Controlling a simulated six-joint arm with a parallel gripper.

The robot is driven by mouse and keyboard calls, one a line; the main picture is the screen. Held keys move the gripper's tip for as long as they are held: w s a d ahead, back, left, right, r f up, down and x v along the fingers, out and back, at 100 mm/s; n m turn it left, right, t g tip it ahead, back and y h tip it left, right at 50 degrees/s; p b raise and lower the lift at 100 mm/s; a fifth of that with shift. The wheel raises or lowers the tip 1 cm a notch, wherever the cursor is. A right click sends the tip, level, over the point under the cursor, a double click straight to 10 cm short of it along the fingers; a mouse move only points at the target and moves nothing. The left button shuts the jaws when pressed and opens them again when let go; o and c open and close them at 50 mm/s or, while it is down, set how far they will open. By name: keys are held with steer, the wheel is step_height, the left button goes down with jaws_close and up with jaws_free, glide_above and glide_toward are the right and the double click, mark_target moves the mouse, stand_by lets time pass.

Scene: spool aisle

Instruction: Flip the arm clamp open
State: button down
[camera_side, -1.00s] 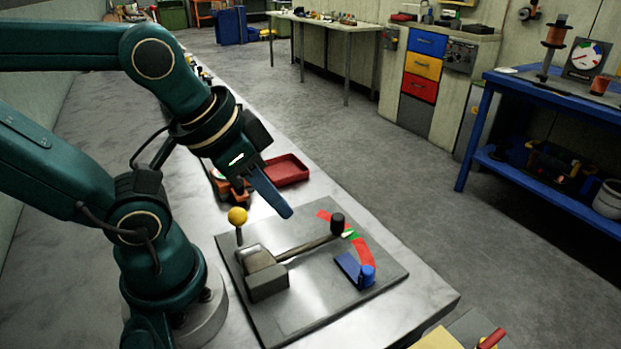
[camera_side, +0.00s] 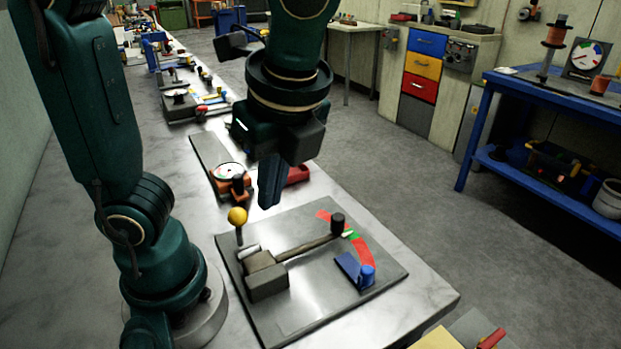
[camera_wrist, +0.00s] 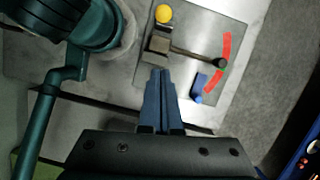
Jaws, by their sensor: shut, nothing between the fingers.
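A grey metal plate (camera_side: 310,297) lies on the bench. On it, a dark block (camera_side: 267,280) holds a long arm (camera_side: 308,245) with a black knob (camera_side: 337,223) over a red and green arc (camera_side: 364,252). A yellow ball (camera_side: 237,216) stands upright on a short stem beside the block. A blue piece with a round post (camera_side: 366,275) sits near the arc. I cannot tell which part is the clamp. My gripper (camera_side: 268,203) is shut and empty, pointing down above the plate's back edge. In the wrist view its fingertips (camera_wrist: 160,72) show just below the block (camera_wrist: 155,42).
A red tray (camera_side: 298,174) and an orange gauge device (camera_side: 229,177) stand on the bench behind the plate. More devices line the bench further back. A blue workbench (camera_side: 560,97) is at the right, across open floor.

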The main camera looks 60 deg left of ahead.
mark_target(238, 227)
stand_by(0.3)
steer(key=x, duration=1)
steer(key=shift+s, duration=0.1)
steer(key=shift+s+a, duration=0.1)
steer(key=shift+a, duration=0.8)
steer(key=shift+s+a+r, duration=0.15)
steer(key=shift+s+a, duration=0.05)
steer(key=shift+a, duration=0.8)
